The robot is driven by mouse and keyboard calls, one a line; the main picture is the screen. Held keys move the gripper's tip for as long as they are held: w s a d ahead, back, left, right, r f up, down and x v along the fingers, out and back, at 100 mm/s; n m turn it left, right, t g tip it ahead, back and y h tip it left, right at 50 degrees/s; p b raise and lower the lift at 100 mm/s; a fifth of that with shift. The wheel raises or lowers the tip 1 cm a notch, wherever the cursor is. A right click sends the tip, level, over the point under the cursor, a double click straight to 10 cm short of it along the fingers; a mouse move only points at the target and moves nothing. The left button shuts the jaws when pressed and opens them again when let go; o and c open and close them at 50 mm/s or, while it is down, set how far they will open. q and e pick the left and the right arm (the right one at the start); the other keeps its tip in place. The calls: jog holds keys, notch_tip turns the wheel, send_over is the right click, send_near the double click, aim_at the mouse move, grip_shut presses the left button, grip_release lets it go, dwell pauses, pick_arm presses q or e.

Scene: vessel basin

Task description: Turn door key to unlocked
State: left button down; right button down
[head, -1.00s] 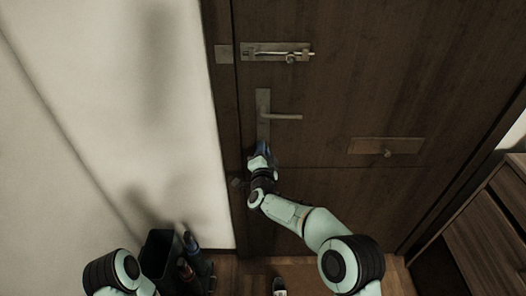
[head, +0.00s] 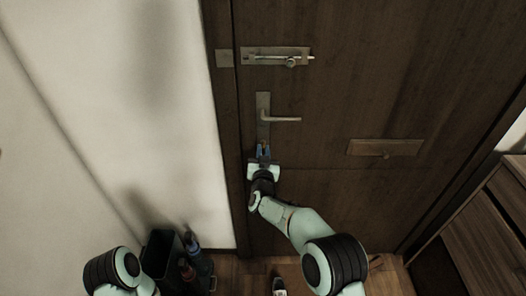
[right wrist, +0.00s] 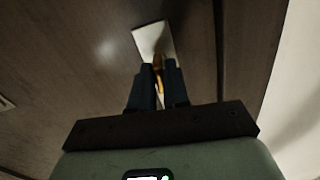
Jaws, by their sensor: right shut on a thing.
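The dark wooden door (head: 330,95) fills the middle of the head view. Its tall metal lock plate (head: 263,101) carries a lever handle (head: 284,119) pointing right. My right gripper (head: 263,150) is at the bottom of this plate, below the lever. In the right wrist view its two dark fingers (right wrist: 158,68) are shut on a small brass-coloured key (right wrist: 159,70), just in front of the pale plate (right wrist: 153,40). The keyhole itself is hidden. My left arm shows at the lower left, but its gripper is not visible.
A slide bolt (head: 278,56) is higher on the door, and a letter-slot plate (head: 384,147) is to the right. A dark bin (head: 160,255) with bottles (head: 192,243) beside it stands by the white wall. A wooden cabinet (head: 485,225) is at the right.

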jog(key=shift+n, duration=0.6)
jog(key=c, duration=1.2)
grip_release()
jog(key=shift+s, duration=0.15)
jog(key=s+b, duration=0.2)
jog(key=s, duration=1.1)
jog(key=shift+s, duration=0.1)
